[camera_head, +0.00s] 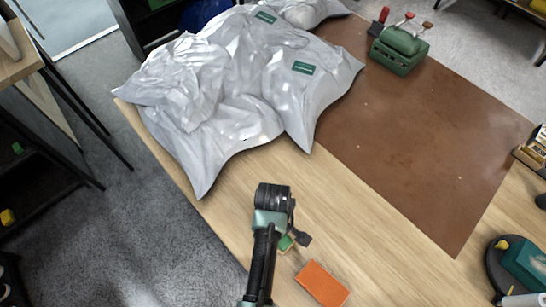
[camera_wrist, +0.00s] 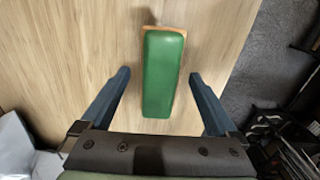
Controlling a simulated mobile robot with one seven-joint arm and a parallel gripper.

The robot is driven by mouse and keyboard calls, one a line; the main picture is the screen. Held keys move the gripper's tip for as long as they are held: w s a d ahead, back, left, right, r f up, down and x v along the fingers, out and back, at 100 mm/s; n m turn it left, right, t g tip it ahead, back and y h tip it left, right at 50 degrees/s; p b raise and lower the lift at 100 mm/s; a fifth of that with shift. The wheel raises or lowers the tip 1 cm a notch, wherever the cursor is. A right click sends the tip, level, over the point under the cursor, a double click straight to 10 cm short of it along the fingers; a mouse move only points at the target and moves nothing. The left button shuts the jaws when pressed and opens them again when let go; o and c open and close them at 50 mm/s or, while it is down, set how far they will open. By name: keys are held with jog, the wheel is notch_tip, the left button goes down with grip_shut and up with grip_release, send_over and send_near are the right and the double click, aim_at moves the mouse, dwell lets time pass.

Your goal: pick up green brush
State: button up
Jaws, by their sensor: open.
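The green brush (camera_wrist: 163,72) lies on the wooden table, with a long green top and an orange-brown edge at its far end. In the wrist view it sits between the two blue fingers of my gripper (camera_wrist: 161,92), with a gap on each side. My gripper is open and empty above it. In the head view, my gripper (camera_head: 296,240) hangs over the front part of the table. Only a small part of the green brush (camera_head: 286,243) shows there, the rest hidden by my arm and gripper.
An orange block (camera_head: 322,284) lies on the table to the right of the brush. Crumpled grey plastic bags (camera_head: 230,85) cover the back left. A brown mat (camera_head: 420,135) lies at the right, with a green box (camera_head: 398,50) at its far end. The table's left edge is near.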

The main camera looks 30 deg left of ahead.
jog(key=c, duration=1.5)
jog(key=shift+r, duration=0.1)
notch_tip(320, 180, up, 10)
jog(key=shift+f+b, duration=0.1)
jog(key=shift+b, duration=0.55)
jog(key=o, duration=0.8)
jog(key=c, duration=0.6)
